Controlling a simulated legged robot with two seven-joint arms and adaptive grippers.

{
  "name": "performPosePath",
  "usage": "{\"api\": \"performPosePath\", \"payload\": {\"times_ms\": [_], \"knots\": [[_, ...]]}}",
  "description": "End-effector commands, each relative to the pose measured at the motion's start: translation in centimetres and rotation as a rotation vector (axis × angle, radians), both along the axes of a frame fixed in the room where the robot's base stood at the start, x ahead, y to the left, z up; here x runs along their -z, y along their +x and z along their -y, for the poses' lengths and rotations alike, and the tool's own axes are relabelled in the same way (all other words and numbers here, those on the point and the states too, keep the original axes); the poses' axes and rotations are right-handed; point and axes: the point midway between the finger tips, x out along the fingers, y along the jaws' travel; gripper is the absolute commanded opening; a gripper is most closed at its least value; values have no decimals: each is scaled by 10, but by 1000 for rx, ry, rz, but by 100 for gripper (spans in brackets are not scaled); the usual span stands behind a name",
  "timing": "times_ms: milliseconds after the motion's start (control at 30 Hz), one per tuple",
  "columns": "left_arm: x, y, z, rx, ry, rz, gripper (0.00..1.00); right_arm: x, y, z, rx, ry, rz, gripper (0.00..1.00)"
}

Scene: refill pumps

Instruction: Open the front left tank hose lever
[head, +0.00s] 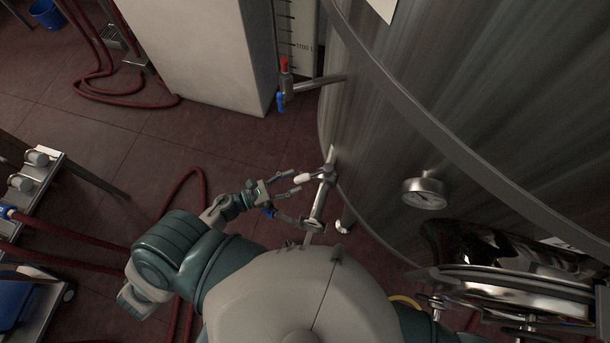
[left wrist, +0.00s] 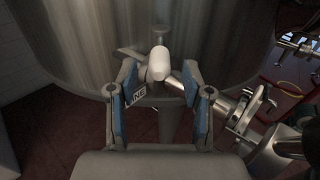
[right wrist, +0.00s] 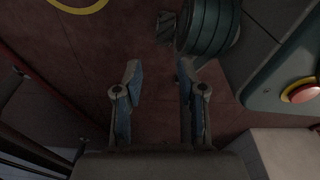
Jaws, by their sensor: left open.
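The steel tank (head: 400,130) fills the right of the head view. A metal outlet pipe with a valve (head: 322,195) sticks out low at its side. The lever's pale rounded handle (left wrist: 158,64) shows in the left wrist view, pointing toward the camera; in the head view the handle (head: 304,178) is small. My left gripper (head: 293,184) is open, with the handle between its fingertips and no clear grip on it. My right gripper (right wrist: 158,76) shows only in the right wrist view, open and empty above the floor.
A gauge (head: 424,193) and a round hatch (head: 520,285) are on the tank's right. A red-and-blue valve (head: 284,85) projects farther back. Red hoses (head: 190,185) lie on the floor. A cart (head: 35,290) stands at the left.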

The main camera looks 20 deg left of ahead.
Motion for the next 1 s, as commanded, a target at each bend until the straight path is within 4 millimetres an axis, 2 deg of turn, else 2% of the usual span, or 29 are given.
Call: {"api": "performPosePath", "payload": {"times_ms": [100,300,633,833,933,1000], "knots": [[0,-19,-17,-1,0,-3,50,0,0,0,0,0,0,40],[0,-37,-33,1,1,0,50,0,0,1,0,2,1,40],[0,-40,-38,1,1,2,50,0,0,0,-1,0,1,40],[1,-41,-40,12,-82,-80,0,1,2,0,-1,0,0,40],[3,-41,-44,32,-247,-243,0,-2,7,-2,1,1,2,40],[5,-42,-48,50,-411,-414,0,-6,15,-3,3,2,10,40]]}}
